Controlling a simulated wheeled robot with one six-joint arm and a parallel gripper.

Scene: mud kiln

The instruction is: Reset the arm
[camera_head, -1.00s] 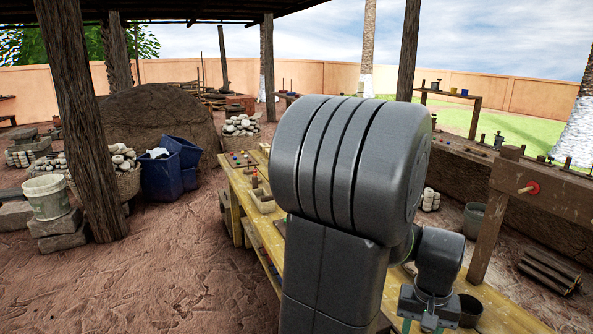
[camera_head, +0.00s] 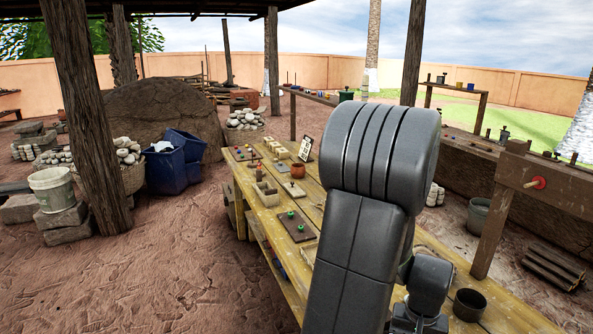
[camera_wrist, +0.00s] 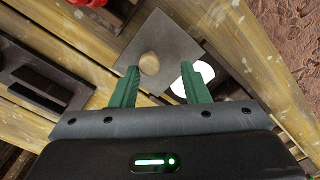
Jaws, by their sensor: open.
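My gripper (camera_wrist: 160,88) shows in the wrist view with its two green fingers apart and nothing between them. It is above the wooden workbench (camera_head: 240,180). Beyond the fingers lie a grey square plate with a round tan spot (camera_wrist: 172,52) and a bright white round thing (camera_wrist: 204,72) near the right finger. In the head view my arm stands in front of the bench and hides much of its right part. The fingers cannot be made out in that view.
On the bench are a dark board with green knobs (camera_head: 297,227), a clay pot (camera_head: 298,170) and a wooden box (camera_head: 266,194). A dark cup (camera_head: 469,304) stands right of my arm. A wooden post (camera_head: 80,120) and blue bins (camera_head: 166,170) stand left. Open dirt floor lies left of the bench.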

